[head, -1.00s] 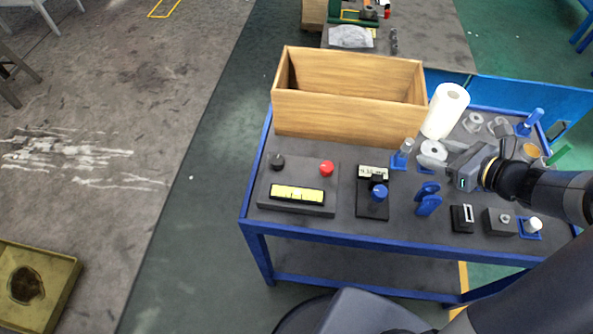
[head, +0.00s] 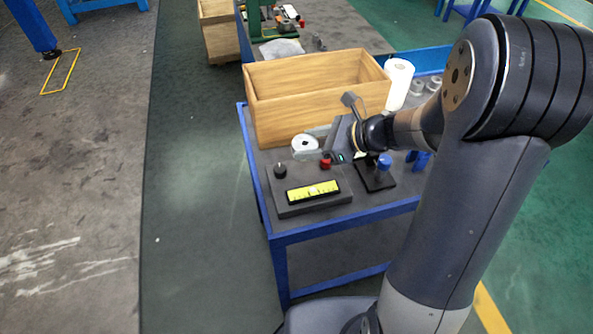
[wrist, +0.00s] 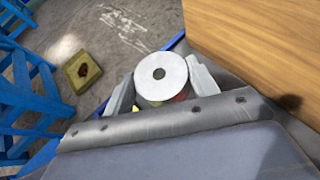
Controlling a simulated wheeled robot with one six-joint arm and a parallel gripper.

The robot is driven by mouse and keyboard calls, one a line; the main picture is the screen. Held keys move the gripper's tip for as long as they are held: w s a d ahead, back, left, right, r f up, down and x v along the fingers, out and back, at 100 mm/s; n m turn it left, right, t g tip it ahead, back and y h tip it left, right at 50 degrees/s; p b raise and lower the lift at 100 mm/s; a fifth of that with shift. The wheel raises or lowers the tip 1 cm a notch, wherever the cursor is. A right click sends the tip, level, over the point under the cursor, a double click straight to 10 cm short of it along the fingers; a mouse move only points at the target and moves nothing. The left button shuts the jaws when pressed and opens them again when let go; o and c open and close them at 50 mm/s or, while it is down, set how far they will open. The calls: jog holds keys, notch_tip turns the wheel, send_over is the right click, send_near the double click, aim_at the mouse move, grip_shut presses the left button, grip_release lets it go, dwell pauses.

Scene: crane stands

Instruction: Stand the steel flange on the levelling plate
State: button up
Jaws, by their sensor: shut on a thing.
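The steel flange (head: 305,145) is a pale grey disc with a centre hole. It also shows in the wrist view (wrist: 161,72), between the two fingers. My gripper (head: 314,143) is shut on it and holds it near the front of the wooden box, behind the levelling plate. The levelling plate (head: 303,180) is a dark grey block with a yellow level vial (head: 313,192), a black knob (head: 280,171) and a red knob (head: 325,164). In the wrist view the flange hides most of the plate; only bits of red and yellow show below it.
A wooden box (head: 315,108) stands at the back of the blue-framed cart. A small stand with a blue knob (head: 384,161) is right of the plate. A white roll (head: 397,84) stands behind. My arm covers the cart's right part.

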aim_at(310, 173)
notch_tip(310, 173, down, 8)
jog(key=shift+r+b, duration=0.25)
jog(key=shift+b, duration=0.2)
jog(key=shift+f, duration=0.1)
jog(key=o, duration=1.4)
jog(key=v, duration=1.1)
jog(key=shift+d+p, duration=0.2)
jog(key=shift+p, duration=0.15)
jog(key=shift+s+d+r, duration=0.1)
jog(key=shift+d+r, duration=0.2)
jog(key=shift+d, duration=0.05)
jog(key=shift+a+r, duration=0.1)
